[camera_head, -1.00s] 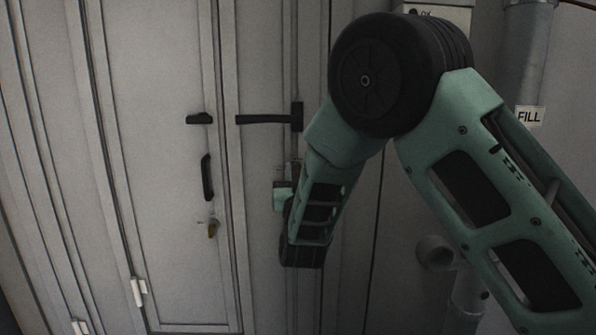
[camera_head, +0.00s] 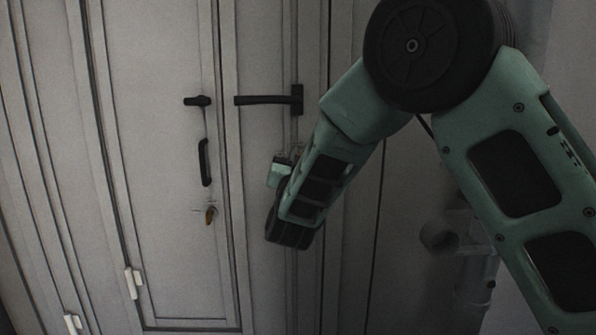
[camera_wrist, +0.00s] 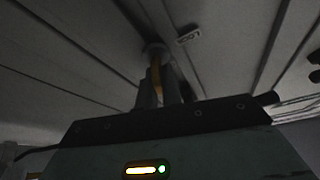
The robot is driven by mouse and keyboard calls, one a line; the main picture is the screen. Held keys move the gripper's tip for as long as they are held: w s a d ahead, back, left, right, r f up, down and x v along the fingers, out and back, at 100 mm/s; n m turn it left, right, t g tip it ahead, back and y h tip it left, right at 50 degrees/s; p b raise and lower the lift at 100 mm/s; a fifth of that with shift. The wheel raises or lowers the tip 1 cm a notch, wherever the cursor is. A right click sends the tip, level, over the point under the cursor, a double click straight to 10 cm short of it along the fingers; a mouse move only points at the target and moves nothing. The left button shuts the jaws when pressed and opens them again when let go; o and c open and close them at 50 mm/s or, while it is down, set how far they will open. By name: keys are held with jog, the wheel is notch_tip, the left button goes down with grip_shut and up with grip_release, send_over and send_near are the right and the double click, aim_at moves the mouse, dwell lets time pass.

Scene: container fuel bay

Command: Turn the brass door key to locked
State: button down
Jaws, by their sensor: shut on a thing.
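In the wrist view, a narrow brass-coloured key (camera_wrist: 156,72) stands out from a round fitting on a pale ribbed panel. My gripper (camera_wrist: 159,88) is shut on it, one grey finger on each side. In the head view my forearm hides the fingers and the held key; only the green wrist part (camera_head: 279,171) shows, close to the right-hand door panel. Another small brass-coloured piece (camera_head: 210,215) is on the left door panel, apart from my arm. I cannot read the lock's state.
A black bar handle (camera_head: 268,100) is above my wrist. A dark upright handle (camera_head: 205,162) and a short black lever (camera_head: 197,101) are on the left door. A grey pipe fitting (camera_head: 440,237) is at the right. A small label (camera_wrist: 188,36) is near the key.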

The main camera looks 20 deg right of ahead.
jog(key=m+b, duration=0.1)
jog(key=m+g+h+b, duration=0.1)
jog(key=m+b, duration=0.1)
jog(key=m+h+b, duration=0.1)
jog(key=m+b, duration=0.1)
jog(key=shift+f+g, duration=0.3)
jog(key=shift+g, duration=0.1)
jog(key=m+g+b, duration=0.1)
jog(key=m+b, duration=0.1)
jog(key=m+h+b, duration=0.1)
jog(key=m+b, duration=0.1)
jog(key=m, duration=0.1)
jog(key=shift+d+g, duration=0.1)
jog(key=shift+g, duration=0.3)
jog(key=m+g+b, duration=0.2)
jog(key=m+b, duration=0.1)
jog(key=m, duration=0.2)
jog(key=shift+r+m, duration=0.1)
jog(key=shift+m, duration=0.2)
jog(key=shift+r+m+g+b, duration=0.1)
jog(key=shift+m+g+b, duration=0.3)
jog(key=shift+m+b, duration=0.55)
jog(key=shift+r+m, duration=0.1)
jog(key=shift+m, duration=0.15)
jog(key=c, duration=1.6)
grip_release()
jog(key=shift+o, duration=0.2)
jog(key=shift+s, duration=0.15)
jog(key=v, duration=1.7)
jog(key=shift+r, duration=0.2)
